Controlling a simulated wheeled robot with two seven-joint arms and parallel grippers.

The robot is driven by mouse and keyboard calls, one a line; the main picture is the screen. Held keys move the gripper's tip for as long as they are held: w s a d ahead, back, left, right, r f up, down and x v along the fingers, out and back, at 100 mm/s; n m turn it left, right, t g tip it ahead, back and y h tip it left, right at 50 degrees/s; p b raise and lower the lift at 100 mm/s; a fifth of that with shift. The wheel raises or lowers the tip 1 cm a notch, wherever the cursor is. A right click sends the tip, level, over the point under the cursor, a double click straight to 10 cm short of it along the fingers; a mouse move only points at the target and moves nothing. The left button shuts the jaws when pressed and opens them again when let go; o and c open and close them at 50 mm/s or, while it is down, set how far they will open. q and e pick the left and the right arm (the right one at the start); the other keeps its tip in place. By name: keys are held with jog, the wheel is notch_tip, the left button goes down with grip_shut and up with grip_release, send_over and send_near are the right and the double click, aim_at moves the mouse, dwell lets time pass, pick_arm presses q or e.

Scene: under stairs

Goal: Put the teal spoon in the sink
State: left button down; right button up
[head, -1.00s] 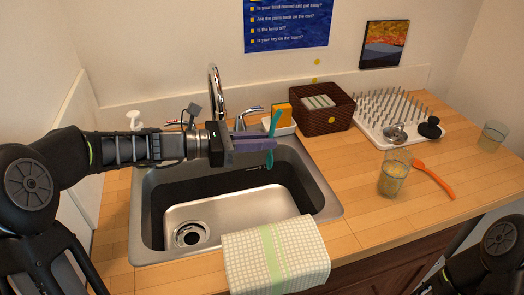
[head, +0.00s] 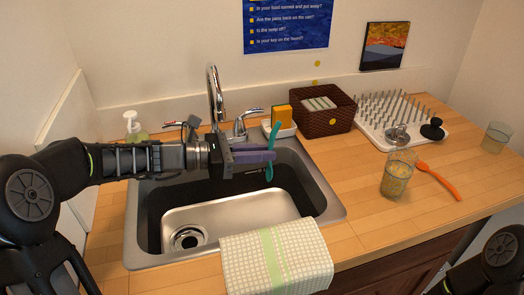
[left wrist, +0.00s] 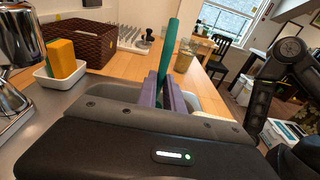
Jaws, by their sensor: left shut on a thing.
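My left gripper (head: 268,156) comes in from the left over the sink and is shut on the teal spoon (head: 269,171). The spoon is held upright, one end above the fingers and one end below, over the back right part of the basin. In the left wrist view the spoon (left wrist: 168,52) rises from between the purple fingers (left wrist: 168,98). The sink (head: 210,207) is a steel basin set in the wooden counter, with a drain at its lower left. My right gripper is not in view; only part of my right arm shows at the lower right.
A faucet (head: 213,95) stands behind the sink. A sponge (head: 281,115) in a white dish and a brown basket (head: 326,122) are behind its right corner. A checkered towel (head: 275,258) hangs over the front edge.

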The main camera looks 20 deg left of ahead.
pick_arm(q)
notch_tip(320, 180, down, 17)
jog(key=b, duration=1.2)
jog(key=shift+f, duration=0.1)
jog(key=c, duration=1.4)
grip_release()
jog(key=shift+o, duration=0.6)
jog(key=o, duration=0.7)
